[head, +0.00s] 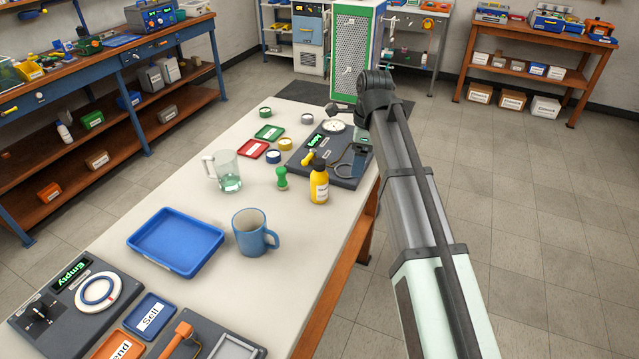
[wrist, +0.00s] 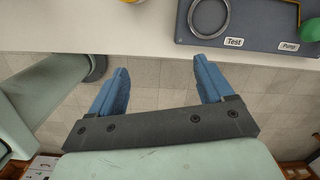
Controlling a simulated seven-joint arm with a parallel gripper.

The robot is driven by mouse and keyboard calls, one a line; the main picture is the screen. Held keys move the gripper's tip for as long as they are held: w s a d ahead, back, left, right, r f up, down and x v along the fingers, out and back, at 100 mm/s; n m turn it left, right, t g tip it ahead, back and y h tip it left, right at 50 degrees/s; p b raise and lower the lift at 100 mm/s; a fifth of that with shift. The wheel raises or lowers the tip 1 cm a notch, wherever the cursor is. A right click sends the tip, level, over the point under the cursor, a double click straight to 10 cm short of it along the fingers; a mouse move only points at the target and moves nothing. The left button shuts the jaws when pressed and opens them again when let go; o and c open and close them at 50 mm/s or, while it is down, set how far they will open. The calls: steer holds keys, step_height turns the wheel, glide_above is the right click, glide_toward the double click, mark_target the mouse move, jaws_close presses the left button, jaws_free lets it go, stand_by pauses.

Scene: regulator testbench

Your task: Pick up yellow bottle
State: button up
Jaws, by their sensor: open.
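A green peg-like piece (head: 282,178), blue mug (head: 249,237) and glass mug (head: 227,174) stand near the bottle. The test panel (head: 312,170) also shows in the wrist view (wrist: 255,28). A blue tray (head: 176,241) is nearer. Bare table (head: 290,220) lies around the bottle's near side.

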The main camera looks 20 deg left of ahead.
mark_target(320, 161)
steer(key=s+a+r+m, duration=0.3)
steer(key=a+r, duration=0.4)
steer(key=r, duration=0.3)
steer(key=f, duration=0.5)
steer(key=a+f, duration=0.1)
steer(key=f, duration=0.2)
steer(key=shift+s+a+f, duration=0.1)
steer(key=shift+s+f, duration=0.15)
steer(key=shift+f, duration=0.05)
steer(key=shift+s+a+f, duration=0.1)
steer(key=shift+a+f, duration=0.1)
steer(key=shift+f, duration=0.65)
steer(key=shift+s+a+f, duration=0.15)
steer(key=shift+a+f, duration=0.05)
steer(key=shift+f, duration=0.65)
steer(key=shift+s+a+f, duration=0.1)
steer(key=shift+a+f, duration=0.1)
steer(key=shift+f, duration=0.65)
steer(key=c, duration=1.4)
jaws_close()
steer(key=shift+r, duration=0.2)
